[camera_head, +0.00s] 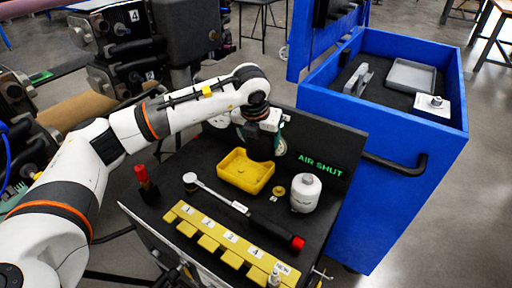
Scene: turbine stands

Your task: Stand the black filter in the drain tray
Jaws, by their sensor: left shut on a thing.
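My left arm reaches in from the left, and its gripper (264,124) is over the back right part of the yellow drain tray (231,180). The gripper points down and is shut on the black filter (260,148), a dark, roughly upright cylinder. The filter's lower end is at or just above the tray's back right part; I cannot tell whether it touches the tray floor. The fingertips are partly hidden by the gripper body and blend with the dark filter. My right gripper is out of view.
On the black stand top, a white canister (306,193) and a small brass ring (279,191) are right of the tray. A torque wrench (220,196) lies in front, behind a yellow numbered rack (225,240). A red-capped bottle (146,184) stands left. A blue cart (385,190) is right.

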